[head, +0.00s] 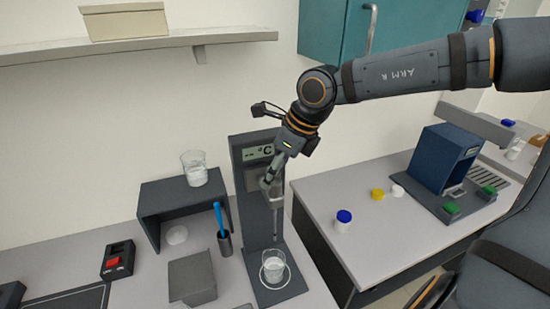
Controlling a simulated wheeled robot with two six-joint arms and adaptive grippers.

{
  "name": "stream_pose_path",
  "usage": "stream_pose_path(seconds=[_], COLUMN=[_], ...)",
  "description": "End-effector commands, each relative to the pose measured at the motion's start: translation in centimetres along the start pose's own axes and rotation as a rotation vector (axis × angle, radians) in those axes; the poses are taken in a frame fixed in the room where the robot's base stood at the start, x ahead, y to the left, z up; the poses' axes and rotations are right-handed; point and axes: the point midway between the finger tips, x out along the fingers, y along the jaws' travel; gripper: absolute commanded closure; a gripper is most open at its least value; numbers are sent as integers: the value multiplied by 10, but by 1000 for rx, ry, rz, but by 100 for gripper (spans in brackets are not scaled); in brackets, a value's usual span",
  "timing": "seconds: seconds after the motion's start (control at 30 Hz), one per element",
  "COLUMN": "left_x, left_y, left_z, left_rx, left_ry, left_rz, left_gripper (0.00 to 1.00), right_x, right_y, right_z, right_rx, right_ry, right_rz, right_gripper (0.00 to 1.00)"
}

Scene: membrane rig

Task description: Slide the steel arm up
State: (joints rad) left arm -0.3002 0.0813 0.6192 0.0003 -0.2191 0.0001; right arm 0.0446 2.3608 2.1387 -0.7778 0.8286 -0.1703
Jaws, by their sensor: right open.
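The membrane rig is a dark upright stand (249,205) with a small display (257,153) near its top. The steel arm (276,201) sits on the front of the stand, partly hidden by my right gripper. A thin rod hangs below it towards a glass beaker (272,270) on the stand's base. My right gripper (269,184) reaches down from the upper right, with its open fingers at the steel arm. I cannot tell whether the fingers touch it. My left gripper is out of view.
A dark riser (184,203) with a beaker (195,168) on top stands to the left. A cup (224,243) with a blue tool, a grey block (192,278) and a red-switch box (118,260) are nearby. A blue-capped jar (343,221) stands on the right counter. A shelf (140,45) hangs above.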

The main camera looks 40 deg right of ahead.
Motion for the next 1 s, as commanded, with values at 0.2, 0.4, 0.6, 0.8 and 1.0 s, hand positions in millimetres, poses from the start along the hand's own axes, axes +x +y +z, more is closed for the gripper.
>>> stream_pose_path(seconds=[0.2,0.4,0.6,0.8,1.0], left_x=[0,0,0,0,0], left_y=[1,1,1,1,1], left_z=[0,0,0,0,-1], left_rx=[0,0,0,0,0], left_ry=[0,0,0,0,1], left_rz=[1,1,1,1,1], left_gripper=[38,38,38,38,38], right_x=[-46,-65,-67,-67,-67], right_y=[-1,0,0,0,0], right_z=[19,27,28,28,28], right_rx=[0,0,-1,0,0], right_ry=[-2,-2,-2,-1,-1], right_rz=[-7,-3,-2,-2,-2], right_gripper=[46,46,46,46,46])
